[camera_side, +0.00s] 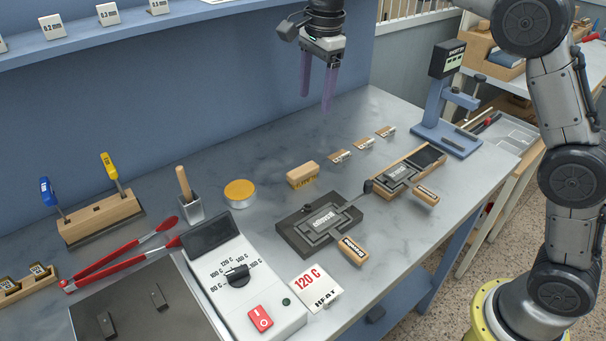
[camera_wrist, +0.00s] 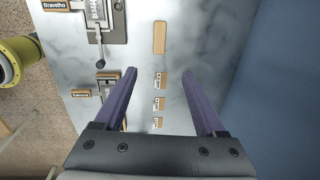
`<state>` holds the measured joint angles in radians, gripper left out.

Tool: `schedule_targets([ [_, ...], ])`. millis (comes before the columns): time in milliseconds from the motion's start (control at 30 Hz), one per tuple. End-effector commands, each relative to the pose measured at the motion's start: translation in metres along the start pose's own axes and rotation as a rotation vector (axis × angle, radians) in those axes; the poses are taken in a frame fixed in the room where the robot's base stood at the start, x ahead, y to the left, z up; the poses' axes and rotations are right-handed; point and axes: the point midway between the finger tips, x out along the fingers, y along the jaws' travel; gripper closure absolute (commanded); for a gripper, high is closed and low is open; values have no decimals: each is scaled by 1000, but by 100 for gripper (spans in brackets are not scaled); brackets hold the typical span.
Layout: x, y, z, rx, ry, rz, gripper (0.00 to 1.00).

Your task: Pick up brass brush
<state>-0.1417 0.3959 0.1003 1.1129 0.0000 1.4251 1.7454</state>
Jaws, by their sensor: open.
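The brass brush looks to be the light wooden block (camera_side: 302,173) with yellow bristles underneath, lying on the grey bench in the side view. In the wrist view its plain wooden back (camera_wrist: 159,37) shows beyond my fingertips, roughly in line with the gap between them. My gripper (camera_side: 316,101) hangs high above the bench with its two purple fingers pointing down. It is open and empty. In the wrist view the spread fingers (camera_wrist: 160,72) frame bare bench and small labelled blocks.
Several small labelled wooden blocks (camera_side: 340,157) sit in a row right of the brush. A round yellow-topped tin (camera_side: 239,191) is left of it. A dark type plate (camera_side: 320,222) lies in front. A blue stand (camera_side: 446,105) rises at right. A blue wall (camera_side: 200,90) stands behind.

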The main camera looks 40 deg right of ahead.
Motion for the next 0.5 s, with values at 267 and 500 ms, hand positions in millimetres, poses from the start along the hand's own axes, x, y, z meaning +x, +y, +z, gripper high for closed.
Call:
schedule_targets([
  [267, 68, -14, 16, -29, 17, 104, 28],
  [500, 104, -8, 17, -33, 18, 113, 28],
])
